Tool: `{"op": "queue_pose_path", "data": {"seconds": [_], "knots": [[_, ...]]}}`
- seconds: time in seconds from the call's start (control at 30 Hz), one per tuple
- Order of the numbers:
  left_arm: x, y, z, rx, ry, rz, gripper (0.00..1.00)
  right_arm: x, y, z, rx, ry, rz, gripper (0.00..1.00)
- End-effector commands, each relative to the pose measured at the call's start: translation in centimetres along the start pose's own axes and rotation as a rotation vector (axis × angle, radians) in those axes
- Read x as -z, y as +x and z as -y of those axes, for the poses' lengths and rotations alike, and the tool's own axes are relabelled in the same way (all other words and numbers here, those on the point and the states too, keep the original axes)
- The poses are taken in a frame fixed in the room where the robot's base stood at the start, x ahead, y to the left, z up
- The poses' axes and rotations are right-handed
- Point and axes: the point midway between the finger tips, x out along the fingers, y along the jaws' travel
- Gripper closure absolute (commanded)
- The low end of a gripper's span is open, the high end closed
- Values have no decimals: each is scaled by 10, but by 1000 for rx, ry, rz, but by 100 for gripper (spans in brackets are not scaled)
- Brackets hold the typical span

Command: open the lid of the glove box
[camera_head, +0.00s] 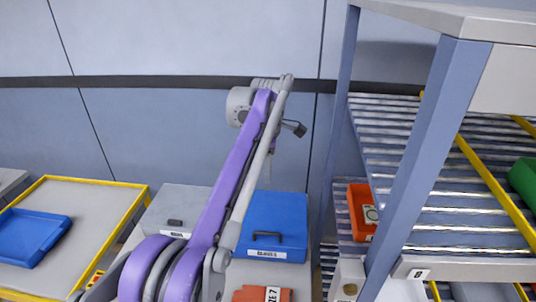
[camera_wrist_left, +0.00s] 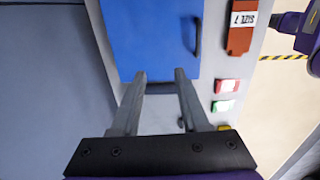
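The glove box is a blue box (camera_head: 275,212) with a dark handle and a white label on its front; its lid looks closed. The blue lid (camera_wrist_left: 150,38) and dark handle (camera_wrist_left: 197,36) also show at the top of the left wrist view. My left gripper (camera_wrist_left: 160,74) is open and empty, its fingertips overlapping the lid's edge in that view. The handle lies to the right of the fingers there. In the head view the left gripper (camera_head: 272,165) shows only as a thin part behind my arm, above the box's back left. Contact cannot be told. My right gripper is not in view.
A grey box (camera_head: 180,205) with a handle stands left of the blue one. A red-brown "SIZE 7" card (camera_wrist_left: 241,27) and red (camera_wrist_left: 227,86) and green (camera_wrist_left: 223,106) labels lie in front. A shelf rack (camera_head: 430,150) stands right; a yellow-edged table (camera_head: 95,205) is left.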

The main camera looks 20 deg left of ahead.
Motion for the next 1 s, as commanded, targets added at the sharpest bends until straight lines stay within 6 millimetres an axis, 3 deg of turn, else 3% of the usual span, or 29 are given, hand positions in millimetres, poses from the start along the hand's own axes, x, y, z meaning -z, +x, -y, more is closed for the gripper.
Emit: {"op": "queue_pose_path", "data": {"seconds": [0.2,0.4,1.0], "knots": [[0,-43,-1,-1,0,0,55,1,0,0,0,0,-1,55],[0,-63,-2,-1,0,0,55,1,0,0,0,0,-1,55],[0,-72,0,-1,0,0,55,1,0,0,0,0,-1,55]]}}
